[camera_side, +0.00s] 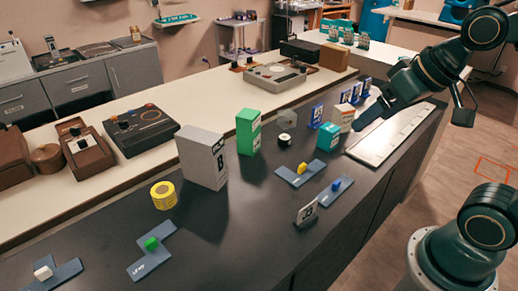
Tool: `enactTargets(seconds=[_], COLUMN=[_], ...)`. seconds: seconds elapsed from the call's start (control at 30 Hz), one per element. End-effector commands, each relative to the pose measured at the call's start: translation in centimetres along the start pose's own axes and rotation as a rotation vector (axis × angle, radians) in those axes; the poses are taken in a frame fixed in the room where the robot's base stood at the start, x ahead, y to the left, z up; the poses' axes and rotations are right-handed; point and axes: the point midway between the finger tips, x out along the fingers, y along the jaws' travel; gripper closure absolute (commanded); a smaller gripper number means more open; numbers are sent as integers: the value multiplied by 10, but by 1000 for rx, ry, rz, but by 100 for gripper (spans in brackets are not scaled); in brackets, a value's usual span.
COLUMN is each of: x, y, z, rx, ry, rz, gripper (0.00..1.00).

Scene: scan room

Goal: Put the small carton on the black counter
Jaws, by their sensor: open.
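The black counter (235,245) runs diagonally through the middle of the side view. Several cartons stand upright on it: a large grey one (202,158), a tall green one (248,132), a small teal one (327,138) and a cream one (343,118) behind the teal one. I cannot tell for certain which is the small carton; the teal one looks smallest. My gripper (372,113) is open at the right, above the counter's far part, close to the cream carton. Its fingertips are small and partly overlap the things behind, so exact contact cannot be told.
A pale flat board (390,137) lies at the counter's right. A yellow roll (164,195), blue flat pieces with coloured knobs (151,250) and a small upright card (306,214) are spread about. Bare counter shows at the front middle. A white bench (75,205) with devices stands behind.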

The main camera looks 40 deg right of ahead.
Motion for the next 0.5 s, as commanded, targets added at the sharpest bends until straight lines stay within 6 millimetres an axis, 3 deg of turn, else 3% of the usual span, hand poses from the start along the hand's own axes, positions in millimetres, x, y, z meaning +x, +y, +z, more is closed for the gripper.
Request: enactTargets(seconds=[0.2, 0.5], x=[-18, -22], y=[7, 10], z=[36, 47], rx=[-119, -151], ry=[-36, -52], rz=[33, 42], gripper=[20, 20])
